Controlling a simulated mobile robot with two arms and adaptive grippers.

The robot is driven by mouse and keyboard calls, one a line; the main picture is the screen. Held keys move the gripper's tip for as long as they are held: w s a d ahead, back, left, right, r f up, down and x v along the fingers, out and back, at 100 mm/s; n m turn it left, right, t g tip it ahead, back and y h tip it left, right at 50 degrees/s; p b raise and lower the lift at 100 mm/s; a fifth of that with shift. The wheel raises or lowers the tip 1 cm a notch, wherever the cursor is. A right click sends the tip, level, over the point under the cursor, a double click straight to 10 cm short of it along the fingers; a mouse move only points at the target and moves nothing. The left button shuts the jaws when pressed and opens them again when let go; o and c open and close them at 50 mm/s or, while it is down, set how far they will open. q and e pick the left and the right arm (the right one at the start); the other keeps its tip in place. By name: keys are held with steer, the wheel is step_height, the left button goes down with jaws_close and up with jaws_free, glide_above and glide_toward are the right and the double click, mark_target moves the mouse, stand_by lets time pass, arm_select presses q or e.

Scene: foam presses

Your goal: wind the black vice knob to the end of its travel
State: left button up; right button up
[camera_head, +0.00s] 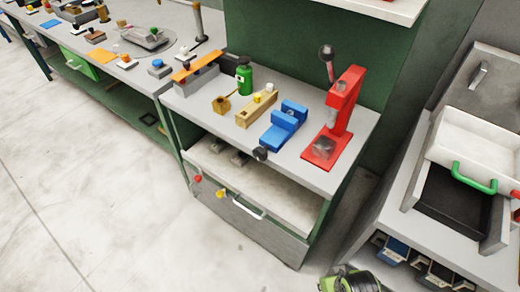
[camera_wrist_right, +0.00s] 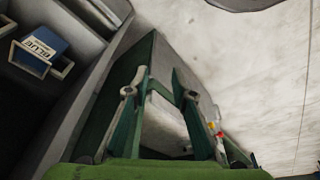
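The blue vice (camera_head: 284,124) sits on the grey bench top, between a wooden block and the red press. Its black knob (camera_head: 261,153) sticks out at the front, over the bench's front edge. My right gripper (camera_wrist_right: 160,84) is open and empty in the right wrist view, its two fingers spread apart. A green part of my right arm shows at the bottom edge of the head view, below and right of the bench, well apart from the knob. The vice is not visible in the right wrist view. My left gripper is not in view.
The red press (camera_head: 337,122) stands right of the vice. A wooden block (camera_head: 257,107) and a green bottle (camera_head: 244,76) stand left of it. An open drawer with a green handle (camera_head: 474,178) is at the right. The floor before the bench is clear.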

mark_target(262, 150)
steer(key=w+d+r+n+t+h, duration=0.2)
steer(key=w+d+r+n+t, duration=0.15)
steer(key=w+r, duration=0.7)
steer(key=w+d+r+n+t+h, duration=0.15)
steer(key=w+r+t, duration=0.45)
steer(key=r, duration=0.7)
steer(key=w+a+r+n+t+y, duration=0.2)
steer(key=w+r+n+t, duration=0.1)
steer(key=w+r+n, duration=0.3)
steer(key=w+a+r+n+t+y, duration=0.1)
steer(key=w+r+n+t, duration=0.25)
steer(key=r, duration=0.45)
steer(key=a+r+n+g+y, duration=0.25)
steer(key=a+n+y, duration=0.85)
steer(key=n, duration=0.6)
step_height(262, 150, down, 12)
steer(key=a+n+g, duration=0.2)
steer(key=n+g, duration=0.7)
steer(key=n, duration=0.4)
steer(key=shift+t, duration=0.25)
steer(key=p+x, duration=0.2)
steer(key=x, duration=1)
steer(key=shift+w+a+f, duration=0.1)
steer(key=shift+w+f, duration=0.1)
steer(key=shift+f, duration=0.1)
